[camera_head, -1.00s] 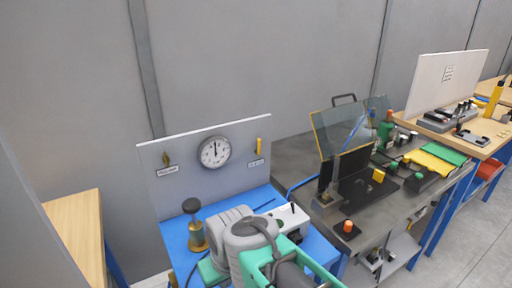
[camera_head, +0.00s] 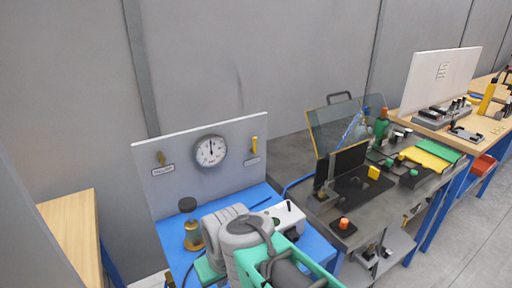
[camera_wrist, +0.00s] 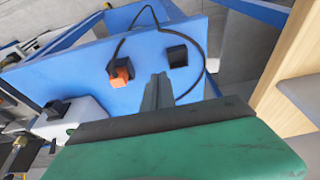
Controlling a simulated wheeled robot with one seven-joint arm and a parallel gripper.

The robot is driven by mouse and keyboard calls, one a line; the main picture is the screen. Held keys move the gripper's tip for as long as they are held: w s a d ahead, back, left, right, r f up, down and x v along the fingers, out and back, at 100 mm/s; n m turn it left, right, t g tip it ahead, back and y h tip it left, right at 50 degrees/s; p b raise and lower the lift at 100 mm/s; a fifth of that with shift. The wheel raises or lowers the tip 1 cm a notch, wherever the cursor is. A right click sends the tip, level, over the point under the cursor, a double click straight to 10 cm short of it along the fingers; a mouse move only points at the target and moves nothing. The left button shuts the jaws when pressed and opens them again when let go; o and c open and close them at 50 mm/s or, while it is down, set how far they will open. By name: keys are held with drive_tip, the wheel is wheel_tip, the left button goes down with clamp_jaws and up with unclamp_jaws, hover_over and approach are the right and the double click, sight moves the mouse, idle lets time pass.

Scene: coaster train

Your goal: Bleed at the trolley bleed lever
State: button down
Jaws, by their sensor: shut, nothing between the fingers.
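A grey upright panel on the blue trolley (camera_head: 262,190) shows in the head view. It carries a round dial gauge (camera_head: 210,151), a yellow lever (camera_head: 254,145) at the right and a small brass fitting (camera_head: 161,158) at the left. Each has a label too small to read, so I cannot tell which is the bleed lever. My gripper (camera_wrist: 158,88) is shut and empty in the wrist view, over a blue surface. It is hidden behind my arm in the head view, and it does not show touching either panel fitting.
A brass, dark-topped part (camera_head: 192,228) stands on the trolley left of my arm. A white box (camera_head: 288,215) is at the right. In the wrist view, an orange-topped black block (camera_wrist: 121,71) and a black block (camera_wrist: 177,56) sit near a cable. A dark bench (camera_head: 290,155) adjoins.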

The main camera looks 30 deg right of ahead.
drive_tip(key=c, duration=2)
unclamp_jaws()
drive_tip(key=shift+w, duration=0.2)
drive_tip(key=shift+c, duration=0.2)
drive_tip(key=o, duration=0.4)
drive_tip(key=w+d+t, duration=0.1)
drive_tip(key=w, duration=0.4)
drive_tip(key=w+d+r+n+t+y+b, duration=0.1)
drive_tip(key=w, duration=0.3)
drive_tip(key=w+d+r+t+y, duration=0.1)
drive_tip(key=w+d, duration=0.1)
drive_tip(key=w, duration=0.3)
drive_tip(key=shift+w+r+n+t, duration=0.15)
drive_tip(key=shift+w+n+t, duration=0.15)
drive_tip(key=shift+w+n, duration=0.1)
drive_tip(key=shift+o, duration=0.9)
drive_tip(key=w+d+r+t+y, duration=0.1)
drive_tip(key=w+d, duration=0.3)
drive_tip(key=w, duration=0.1)
drive_tip(key=shift+w+r+t+b, duration=0.2)
drive_tip(key=shift+r+t+b, duration=0.1)
drive_tip(key=shift+t+b, duration=0.1)
drive_tip(key=t+b, duration=0.1)
drive_tip(key=t, duration=0.8)
approach(253, 144)
drive_tip(key=w+r+p, duration=0.1)
drive_tip(key=w, duration=0.6)
drive_tip(key=shift+w+a+r+p, duration=0.2)
drive_tip(key=shift+w+a+p, duration=0.1)
drive_tip(key=shift+p, duration=0.1)
